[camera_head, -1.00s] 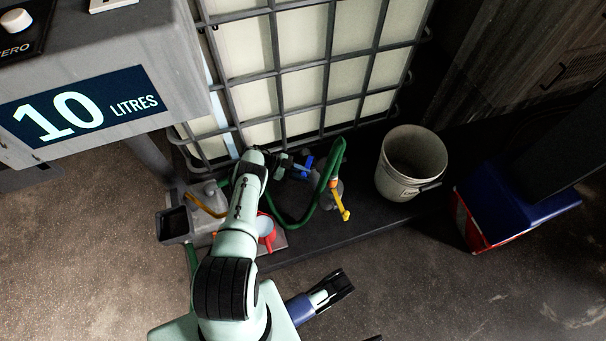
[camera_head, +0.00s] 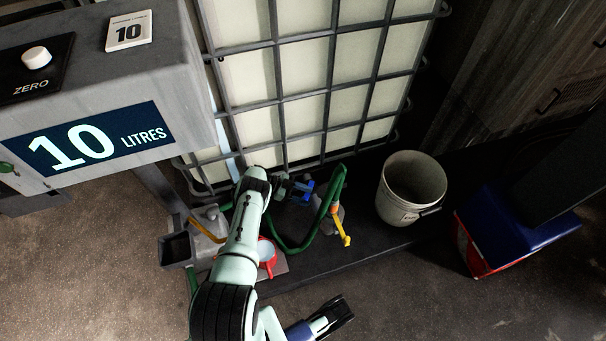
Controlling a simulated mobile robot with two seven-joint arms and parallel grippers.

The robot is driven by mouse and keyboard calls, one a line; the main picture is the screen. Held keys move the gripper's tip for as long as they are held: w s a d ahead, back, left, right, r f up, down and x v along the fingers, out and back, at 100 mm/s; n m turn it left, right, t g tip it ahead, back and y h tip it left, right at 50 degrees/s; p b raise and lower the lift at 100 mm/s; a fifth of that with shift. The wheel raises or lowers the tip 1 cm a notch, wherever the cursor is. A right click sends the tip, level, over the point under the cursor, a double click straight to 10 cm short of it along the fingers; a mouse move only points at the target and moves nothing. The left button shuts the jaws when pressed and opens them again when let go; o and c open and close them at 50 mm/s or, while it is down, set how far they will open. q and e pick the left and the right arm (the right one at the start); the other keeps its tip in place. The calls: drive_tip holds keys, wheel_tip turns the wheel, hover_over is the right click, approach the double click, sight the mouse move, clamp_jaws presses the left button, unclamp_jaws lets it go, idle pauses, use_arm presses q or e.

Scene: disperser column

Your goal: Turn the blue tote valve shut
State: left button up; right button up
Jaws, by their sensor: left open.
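The blue tote valve (camera_head: 304,190) is small, low at the front of the caged white tote (camera_head: 300,105). A green hose (camera_head: 335,190) loops beside it, and my pale green arm rises to its left. At this size I cannot tell how its handle is turned.
A pale bucket (camera_head: 412,185) stands right of the valve. A yellow handle (camera_head: 345,238) hangs at the hose end. A grey scale display (camera_head: 95,140) reads 10 litres. A blue and red box (camera_head: 500,235) lies at the right.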

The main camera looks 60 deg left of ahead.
use_arm(q)
wheel_tip(320, 180, up, 17)
drive_tip(key=p, duration=0.6)
use_arm(e)
drive_tip(key=w+a+r+t, duration=0.2)
drive_tip(key=w+r, duration=0.3)
drive_tip(key=r, duration=0.4)
drive_tip(key=shift+a+r+n, duration=0.3)
drive_tip(key=shift+a, duration=0.25)
use_arm(q)
drive_tip(key=shift+f, duration=0.1)
